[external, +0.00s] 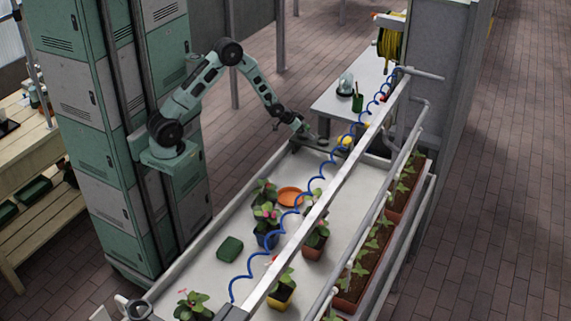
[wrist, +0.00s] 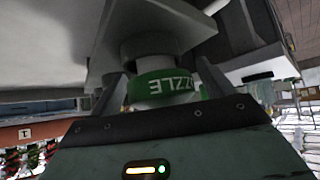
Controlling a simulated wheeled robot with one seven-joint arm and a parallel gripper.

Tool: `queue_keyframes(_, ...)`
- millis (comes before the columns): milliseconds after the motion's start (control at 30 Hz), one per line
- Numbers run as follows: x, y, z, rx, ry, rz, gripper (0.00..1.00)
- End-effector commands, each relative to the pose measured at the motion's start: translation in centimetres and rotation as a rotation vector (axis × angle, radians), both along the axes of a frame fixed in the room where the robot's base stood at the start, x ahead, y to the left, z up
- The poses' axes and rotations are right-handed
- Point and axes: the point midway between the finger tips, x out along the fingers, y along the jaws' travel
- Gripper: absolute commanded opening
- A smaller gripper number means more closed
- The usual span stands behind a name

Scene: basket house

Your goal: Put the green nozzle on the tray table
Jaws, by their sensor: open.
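The green nozzle (wrist: 165,85) shows close up in the wrist view, a pale round body with a green band lettered in white. It sits between the two fingers of my gripper (wrist: 158,80), which is open around it. In the external view my gripper (external: 303,126) is at the far end of the long tray table (external: 216,276), low over its end edge. The nozzle is too small and too covered to make out surely there. The tray table has a pale floor and raised rims.
Potted plants (external: 283,290), an orange dish (external: 290,197) and a dark green box (external: 230,249) stand on the tray table. A metal beam (external: 318,212) with a coiled blue hose runs above it. A grey side table (external: 330,100) stands behind. Green lockers (external: 85,150) stand left.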

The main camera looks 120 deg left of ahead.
Motion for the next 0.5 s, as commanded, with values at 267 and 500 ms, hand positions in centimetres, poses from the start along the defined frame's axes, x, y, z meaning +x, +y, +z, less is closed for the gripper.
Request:
queue_keyframes(267, 0.05, 0.07, -0.06, 0.001, -0.001, 0.0, 0.67)
queue_keyframes(500, 0.05, 0.06, -0.04, 0.001, -0.001, 0.0, 0.29)
